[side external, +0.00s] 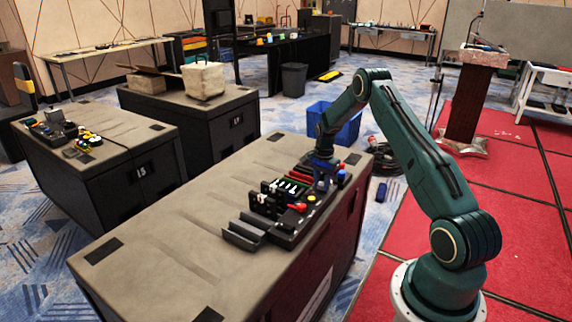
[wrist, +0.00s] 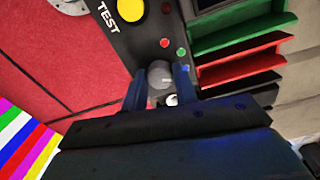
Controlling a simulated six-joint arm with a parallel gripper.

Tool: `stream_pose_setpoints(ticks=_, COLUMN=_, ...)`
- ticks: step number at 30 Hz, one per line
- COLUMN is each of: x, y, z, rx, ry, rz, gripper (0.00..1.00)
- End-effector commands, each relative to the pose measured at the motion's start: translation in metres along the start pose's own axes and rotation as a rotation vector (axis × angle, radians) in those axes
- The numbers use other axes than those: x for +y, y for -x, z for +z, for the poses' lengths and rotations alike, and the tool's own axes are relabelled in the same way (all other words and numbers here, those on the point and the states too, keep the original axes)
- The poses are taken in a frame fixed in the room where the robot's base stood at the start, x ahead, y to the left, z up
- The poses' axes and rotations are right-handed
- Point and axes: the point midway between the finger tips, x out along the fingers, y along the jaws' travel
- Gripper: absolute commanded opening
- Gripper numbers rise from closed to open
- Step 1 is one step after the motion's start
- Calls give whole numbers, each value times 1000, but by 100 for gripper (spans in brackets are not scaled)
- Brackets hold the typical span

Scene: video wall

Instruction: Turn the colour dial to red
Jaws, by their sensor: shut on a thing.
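The colour dial (wrist: 158,74) is a round grey knob on a dark control panel in the wrist view. My gripper (wrist: 159,88) has its two dark blue fingers on either side of the knob, shut on it. Red, green, blue and white dots (wrist: 165,42) lie around the dial. I cannot make out a pointer on the knob. In the side view my gripper (side external: 323,165) reaches down to the console (side external: 285,240) on the near case; the dial is hidden there.
A yellow button (wrist: 131,9) marked TEST sits beyond the dial. Green and red trays (wrist: 240,70) lie to the right of the panel. In the side view, a dark open tray (side external: 243,236) is at the console's near end. The left of the case top (side external: 170,240) is clear.

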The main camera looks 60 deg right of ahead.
Motion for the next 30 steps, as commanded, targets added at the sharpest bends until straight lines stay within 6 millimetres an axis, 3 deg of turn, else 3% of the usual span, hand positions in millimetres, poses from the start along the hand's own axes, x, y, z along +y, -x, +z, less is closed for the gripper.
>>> stream_pose_setpoints(ticks=14, x=0, y=0, z=0, rx=-2, ry=151, rz=0, gripper=6)
stream_pose_setpoints(ticks=30, x=1, y=0, z=0, rx=-3, ry=628, rz=-1, gripper=6)
